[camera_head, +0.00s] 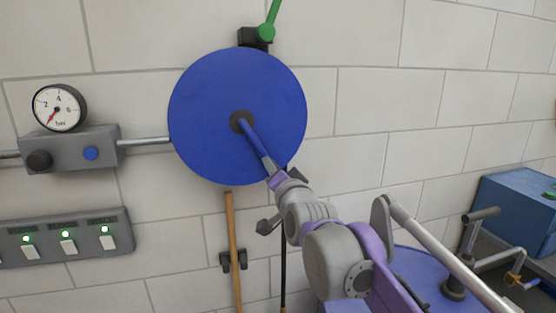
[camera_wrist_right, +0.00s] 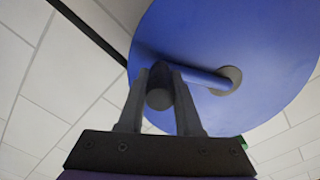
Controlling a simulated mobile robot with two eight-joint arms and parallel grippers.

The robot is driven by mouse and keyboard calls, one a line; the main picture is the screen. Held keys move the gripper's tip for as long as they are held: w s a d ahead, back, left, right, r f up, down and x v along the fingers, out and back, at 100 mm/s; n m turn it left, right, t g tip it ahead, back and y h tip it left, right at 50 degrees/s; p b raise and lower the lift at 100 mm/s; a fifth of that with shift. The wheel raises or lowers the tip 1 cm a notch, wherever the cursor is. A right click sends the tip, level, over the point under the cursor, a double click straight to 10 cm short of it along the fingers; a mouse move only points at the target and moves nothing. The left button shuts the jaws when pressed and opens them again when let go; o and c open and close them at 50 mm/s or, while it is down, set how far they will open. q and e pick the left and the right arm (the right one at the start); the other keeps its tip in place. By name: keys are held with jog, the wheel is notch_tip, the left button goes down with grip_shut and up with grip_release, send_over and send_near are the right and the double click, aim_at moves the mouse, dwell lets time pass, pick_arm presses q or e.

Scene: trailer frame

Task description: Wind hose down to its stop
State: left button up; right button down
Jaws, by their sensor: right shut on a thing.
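The hose reel (camera_head: 215,85) is a large blue disc on the tiled wall; it also fills the top right of the right wrist view (camera_wrist_right: 225,35). Its blue crank arm (camera_head: 254,141) runs from the dark hub down and right. My right gripper (camera_head: 274,178) is at the crank's outer end. In the right wrist view its two fingers (camera_wrist_right: 164,92) are shut on the dark crank grip (camera_wrist_right: 159,99). The black hose (camera_head: 283,265) hangs down behind my right wrist, with an orange-brown piece at the bottom edge. My left gripper is out of view.
A pressure gauge (camera_head: 59,107) sits on a grey valve block (camera_head: 70,150) at left, above a lit switch panel (camera_head: 65,237). A green lever (camera_head: 270,20) is above the reel. A wooden pole (camera_head: 233,250) stands below it. A blue box (camera_head: 510,205) is at right.

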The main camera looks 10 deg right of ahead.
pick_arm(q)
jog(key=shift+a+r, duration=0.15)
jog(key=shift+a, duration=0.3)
pick_arm(e)
jog(key=shift+a+f+m, duration=0.25)
jog(key=shift+a+m, duration=0.25)
jog(key=shift+a+f+m, duration=0.2)
jog(key=shift+a+m, duration=0.3)
jog(key=c, duration=0.6)
grip_release()
jog(key=shift+a, duration=0.1)
jog(key=shift+s, duration=0.1)
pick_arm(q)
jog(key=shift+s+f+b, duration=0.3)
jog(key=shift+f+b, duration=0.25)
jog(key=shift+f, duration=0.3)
pick_arm(e)
jog(key=s, duration=1)
jog(key=shift+s+d, duration=0.25)
jog(key=shift+s, duration=0.15)
